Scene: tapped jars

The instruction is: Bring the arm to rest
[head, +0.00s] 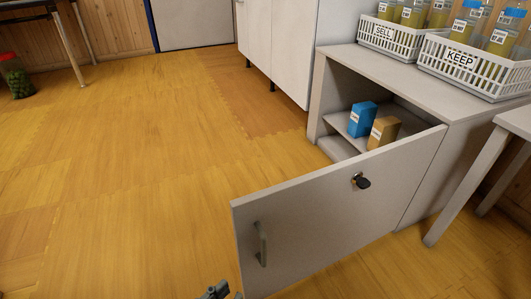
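Only a small dark part of my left gripper (216,291) shows at the bottom edge, left of the open cabinet door (335,215). Most of it is cut off by the frame, so I cannot tell whether it is open or shut. It appears apart from the door and its handle (262,244). My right gripper is not in view.
The door stands open with a dark key (360,181) in it. Blue (362,119) and tan (383,131) boxes sit inside the cabinet. Crates marked SELL (385,38) and KEEP (462,62) hold jars on top.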

